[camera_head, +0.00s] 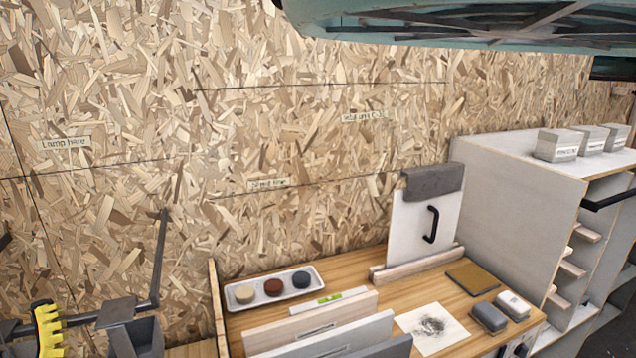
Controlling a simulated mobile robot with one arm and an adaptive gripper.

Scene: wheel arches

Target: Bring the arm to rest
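No part of my arm or gripper can be made out for sure in the head view. The wooden workbench (385,270) fills the lower middle of the picture, and nothing of mine is seen touching it. Whether my gripper is open or shut is hidden from this view.
A white tray (237,308) with three round pads, a white panel with a black handle (404,222) and several upright boards stand on the bench. A grey cabinet (497,202) stands right. Dark and yellow items (48,330) sit lower left. A large teal-edged structure (440,22) hangs above.

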